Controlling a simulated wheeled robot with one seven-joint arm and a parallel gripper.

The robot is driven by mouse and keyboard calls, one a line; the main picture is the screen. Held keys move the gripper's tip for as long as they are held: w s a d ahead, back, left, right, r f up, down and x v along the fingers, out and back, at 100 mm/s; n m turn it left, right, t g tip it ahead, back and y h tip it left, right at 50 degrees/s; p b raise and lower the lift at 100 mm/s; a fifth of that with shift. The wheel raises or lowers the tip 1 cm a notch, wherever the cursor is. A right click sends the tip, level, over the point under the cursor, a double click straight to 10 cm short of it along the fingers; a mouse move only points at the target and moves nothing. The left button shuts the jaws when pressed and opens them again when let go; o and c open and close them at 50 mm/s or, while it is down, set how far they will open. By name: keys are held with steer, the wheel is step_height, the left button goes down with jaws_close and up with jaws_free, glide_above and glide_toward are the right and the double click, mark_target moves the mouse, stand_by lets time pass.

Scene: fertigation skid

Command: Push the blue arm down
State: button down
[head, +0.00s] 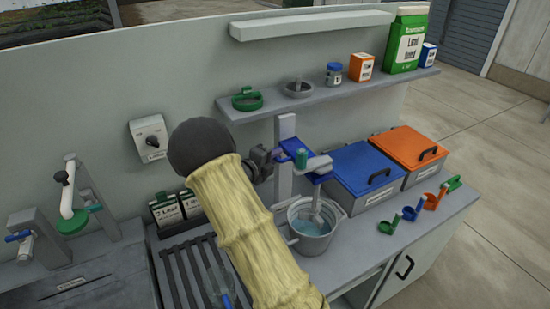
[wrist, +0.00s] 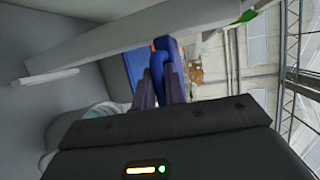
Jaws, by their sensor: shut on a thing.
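The blue arm (head: 287,147) belongs to the mixer on a grey post (head: 285,178) behind the bucket. A green knob (head: 300,158) and a pale grey part sit beside it. A stirrer shaft (head: 317,205) hangs from the mixer into a metal bucket (head: 312,242) of bluish liquid. My gripper (head: 270,158) is at the left end of the blue arm, partly hidden behind my yellow-sleeved arm. In the wrist view the gripper's dark fingers (wrist: 158,88) are closed around a blue part (wrist: 158,60), which looks like the blue arm.
A blue-lidded box (head: 365,170) and an orange-lidded box (head: 408,146) stand right of the mixer. A shelf (head: 335,95) with jars and packs runs above. Small coloured scoops (head: 410,212) lie at the front right. A slatted rack (head: 185,265) is at left.

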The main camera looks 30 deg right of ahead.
step_height(320, 180, down, 10)
steer(key=b, duration=0.9)
steer(key=shift+f+b, duration=0.15)
steer(key=shift+b, duration=0.15)
steer(key=shift+s+a+f, duration=0.1)
steer(key=c, duration=1.5)
jaws_free()
steer(key=shift+o, duration=0.2)
steer(key=b+v, duration=0.2)
steer(key=v, duration=1.5)
steer(key=shift+r+b, duration=0.25)
steer(key=shift+b, duration=0.1)
steer(key=shift+a, duration=0.1)
